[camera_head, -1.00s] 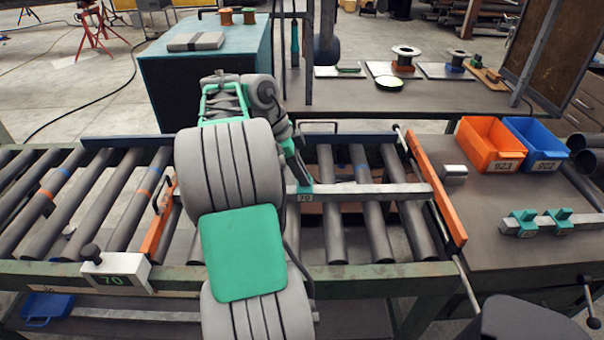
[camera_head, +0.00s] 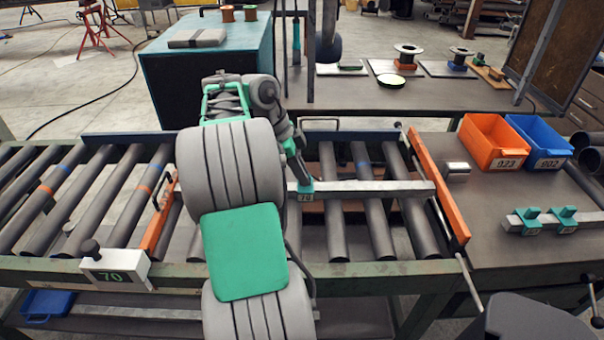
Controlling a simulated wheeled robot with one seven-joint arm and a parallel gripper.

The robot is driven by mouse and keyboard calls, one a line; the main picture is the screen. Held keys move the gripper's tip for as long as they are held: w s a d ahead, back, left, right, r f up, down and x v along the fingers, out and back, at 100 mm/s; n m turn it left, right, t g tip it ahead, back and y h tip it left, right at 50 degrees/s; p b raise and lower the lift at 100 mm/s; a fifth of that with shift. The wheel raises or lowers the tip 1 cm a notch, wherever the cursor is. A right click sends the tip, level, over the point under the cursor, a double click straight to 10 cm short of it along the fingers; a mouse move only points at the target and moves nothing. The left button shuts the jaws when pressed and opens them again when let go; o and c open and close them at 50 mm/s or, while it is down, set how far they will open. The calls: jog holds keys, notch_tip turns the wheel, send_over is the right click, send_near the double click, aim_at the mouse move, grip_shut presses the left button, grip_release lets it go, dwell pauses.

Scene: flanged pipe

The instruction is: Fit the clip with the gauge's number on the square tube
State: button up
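The gauge (camera_head: 115,268) is a white box with a dark knob at the front left of the roller bed, and its display reads 70. The square tube (camera_head: 375,188) is a pale grey bar lying across the rollers between orange side plates. A green clip with a 70 label (camera_head: 305,193) is at the tube, left of its visible middle. My gripper (camera_head: 301,178) is right above that clip, pointing down. Its fingers are small and partly hidden by my arm, so their opening cannot be told. Two more green clips (camera_head: 527,220) (camera_head: 566,217) sit on a short bar at right.
An orange bin (camera_head: 488,147) and a blue bin (camera_head: 538,145) stand on the right table (camera_head: 495,255). A small metal block (camera_head: 457,169) lies near the orange side plate (camera_head: 438,188). Spools and plates stand on the back bench (camera_head: 430,95). My arm covers the tube's left part.

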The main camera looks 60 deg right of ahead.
jog(key=o, duration=0.5)
jog(key=shift+o, duration=0.2)
jog(key=p+v, duration=0.4)
jog(key=v, duration=0.4)
